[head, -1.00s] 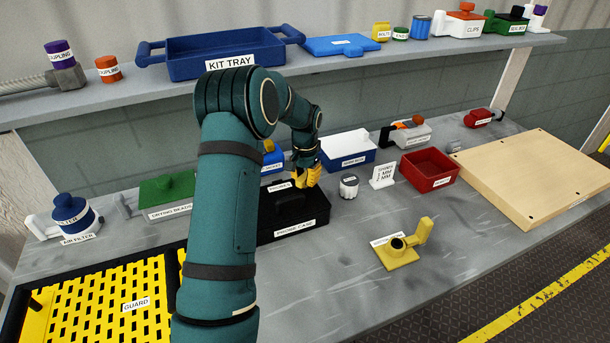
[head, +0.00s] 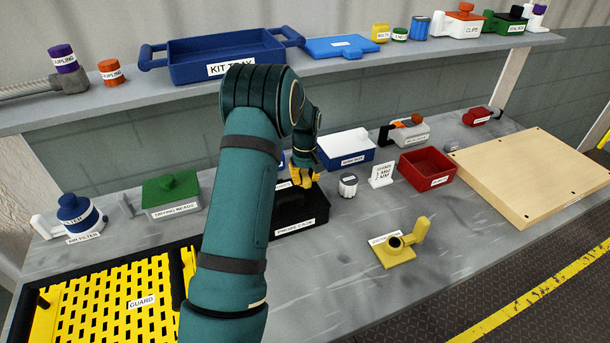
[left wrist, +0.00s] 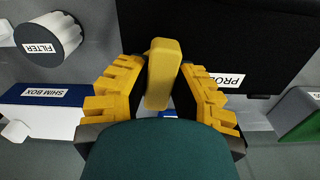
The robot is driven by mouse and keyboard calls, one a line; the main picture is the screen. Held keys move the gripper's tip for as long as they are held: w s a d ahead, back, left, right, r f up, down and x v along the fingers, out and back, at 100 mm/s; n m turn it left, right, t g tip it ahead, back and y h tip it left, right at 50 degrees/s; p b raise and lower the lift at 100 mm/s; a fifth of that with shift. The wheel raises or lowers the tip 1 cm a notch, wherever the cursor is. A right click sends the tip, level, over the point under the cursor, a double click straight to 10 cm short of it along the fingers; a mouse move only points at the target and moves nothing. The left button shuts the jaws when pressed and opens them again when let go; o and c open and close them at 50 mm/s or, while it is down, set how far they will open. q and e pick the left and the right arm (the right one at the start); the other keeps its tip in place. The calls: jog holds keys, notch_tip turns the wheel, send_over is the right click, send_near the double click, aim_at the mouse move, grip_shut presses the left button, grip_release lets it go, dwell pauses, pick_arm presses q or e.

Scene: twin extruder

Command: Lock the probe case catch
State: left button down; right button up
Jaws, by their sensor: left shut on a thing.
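The black probe case (head: 312,213) sits on the bench with its name label at the front, partly hidden behind my left arm. It also fills the upper right of the left wrist view (left wrist: 240,45). My left gripper (head: 303,181), with yellow fingers, is low over the back part of the case. In the left wrist view a yellow bar-shaped catch (left wrist: 164,72) stands between the fingers, and the gripper is shut on it. In the head view the catch cannot be told apart from the yellow fingers. My right gripper is not in view.
A filter jar (head: 348,186) and a white sign (head: 381,175) stand right of the case. Behind are the shim box (head: 346,144) and a red bin (head: 428,168). Left is the green-lidded drying beads box (head: 171,194). The bench front right of the case has free room around a yellow fixture (head: 397,255).

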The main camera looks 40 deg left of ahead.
aim_at(305, 176)
pick_arm(q)
jog(key=shift+f+n, duration=0.1)
jog(key=shift+n, duration=0.6)
jog(key=c, duration=0.8)
grip_release()
notch_tip(305, 176, up, 12)
jog(key=shift+r, duration=0.1)
jog(key=shift+s+d+f, duration=0.1)
jog(key=shift+f, duration=0.1)
